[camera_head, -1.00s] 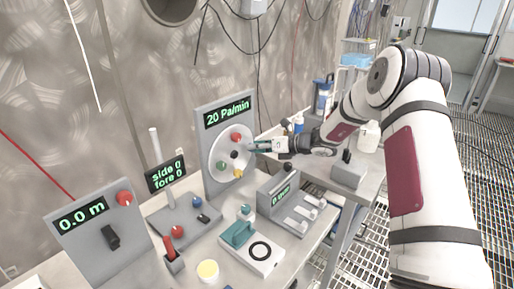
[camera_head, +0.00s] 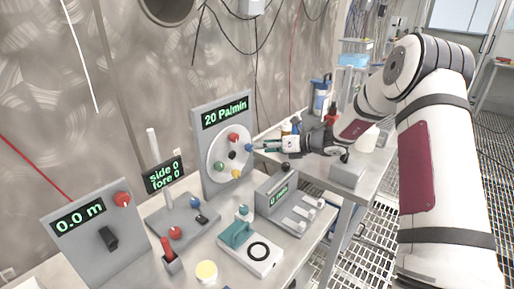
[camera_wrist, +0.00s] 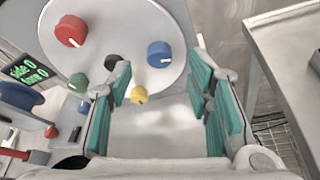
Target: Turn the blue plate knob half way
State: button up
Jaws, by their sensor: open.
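In the head view, the blue knob (camera_head: 249,147) shows at the plate's right edge, just left of my gripper (camera_head: 259,146). In the wrist view, my gripper (camera_wrist: 160,70) is open, its teal-padded fingers apart on either side below the blue knob. Nothing is between them. The yellow knob (camera_wrist: 139,94) appears near the left finger.
The plate also bears red (camera_wrist: 71,31), green (camera_wrist: 78,81) and black (camera_wrist: 117,62) knobs. Its panel display (camera_head: 225,112) reads 20 Pa/min. A grey box with white levers (camera_head: 290,208) stands below my gripper. A teal-handled device (camera_head: 249,248) lies nearer.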

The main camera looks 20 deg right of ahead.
jog(key=v, duration=0.7)
jog(key=shift+s+d, duration=0.15)
jog(key=shift+r, duration=0.1)
jog(key=s+a+r+n+g+h+p, duration=0.1)
jog(key=s+a+r+n+g, duration=0.2)
jog(key=s+a+r+n, duration=0.55)
jog(key=s+a+r+n+g+h+p, duration=0.1)
jog(key=s+a+r+n+g, duration=0.2)
jog(key=s+a+n, duration=0.55)
jog(key=s+d+r+n+h, duration=0.1)
jog(key=s+d+n+h, duration=0.1)
jog(key=s+n, duration=0.3)
jog(key=s+d+r+n+h+p, duration=0.1)
jog(key=s+n, duration=0.4)
jog(key=s, duration=0.8)
jog(key=s+d+r+n+h+p, duration=0.1)
jog(key=s+d+r+n+h, duration=0.2)
jog(key=s, duration=0.6)
jog(key=d+n+h, duration=0.2)
jog(key=shift+s+d, duration=0.3)
jog(key=shift+s, duration=0.1)
jog(key=shift+w, duration=0.1)
